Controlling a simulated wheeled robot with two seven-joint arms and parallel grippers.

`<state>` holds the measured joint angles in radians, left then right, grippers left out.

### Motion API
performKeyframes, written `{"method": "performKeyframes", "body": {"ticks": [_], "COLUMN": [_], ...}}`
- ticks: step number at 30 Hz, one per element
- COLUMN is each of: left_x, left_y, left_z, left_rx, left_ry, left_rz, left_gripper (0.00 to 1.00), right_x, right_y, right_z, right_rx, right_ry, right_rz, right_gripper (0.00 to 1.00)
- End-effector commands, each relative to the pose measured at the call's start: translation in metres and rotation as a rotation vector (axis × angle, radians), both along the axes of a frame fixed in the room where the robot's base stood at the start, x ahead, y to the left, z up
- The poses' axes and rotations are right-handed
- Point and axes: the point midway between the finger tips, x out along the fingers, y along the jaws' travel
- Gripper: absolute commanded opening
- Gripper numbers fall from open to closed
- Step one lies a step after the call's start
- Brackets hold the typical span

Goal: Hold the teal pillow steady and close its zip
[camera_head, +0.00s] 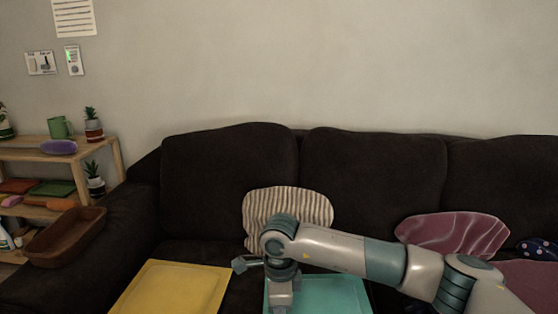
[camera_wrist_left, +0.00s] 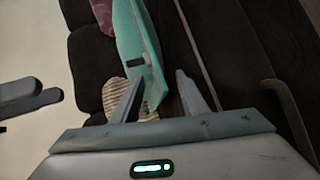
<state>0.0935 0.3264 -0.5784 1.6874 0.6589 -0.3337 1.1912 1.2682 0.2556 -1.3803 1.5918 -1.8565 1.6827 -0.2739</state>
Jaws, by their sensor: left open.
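The teal pillow (camera_head: 335,290) lies flat at the bottom of the head view, partly covered by my right arm. In the left wrist view the teal pillow (camera_wrist_left: 133,28) stands out edge-on, with a small dark piece on its side; I cannot tell if that is the zip pull. My left gripper (camera_wrist_left: 159,77) is open, its fingertips either side of the pillow's near end; contact is unclear. My left arm does not show in the head view. My right arm comes in from the right, its wrist over the teal pillow's left part. Whether its jaws are open is unclear.
A dark sofa (camera_head: 375,165) fills the back. A yellow flat cushion (camera_head: 175,288) lies left, a striped pillow (camera_head: 285,205) leans behind my right arm, and a mauve pillow (camera_head: 455,233) is at right.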

Motion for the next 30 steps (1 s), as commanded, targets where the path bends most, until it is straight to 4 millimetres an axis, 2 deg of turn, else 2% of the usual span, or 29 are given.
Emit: {"method": "performKeyframes", "body": {"ticks": [2,5,6,22,30], "left_x": [0.000,0.000,0.000,-0.005,-0.025], "left_y": [0.000,0.000,0.000,0.003,0.020], "left_z": [0.000,0.000,0.000,-0.006,0.001], "left_rx": [-0.001,-0.001,0.000,0.009,0.009], "left_ry": [-0.001,-0.001,0.000,0.011,0.011], "left_rz": [0.000,0.000,0.000,-0.001,-0.002], "left_gripper": [0.41,0.60,0.62,0.62,0.62], "right_x": [0.000,0.000,0.000,0.000,0.000], "right_y": [0.000,0.000,0.000,0.000,0.000], "right_z": [0.000,0.000,0.000,-0.001,-0.001], "right_rx": [0.000,0.000,0.000,0.000,0.000], "right_ry": [0.000,0.000,0.000,0.000,0.000], "right_rz": [0.000,0.000,0.000,0.000,0.000], "right_gripper": [0.26,0.26,0.26,0.26,0.26]}}
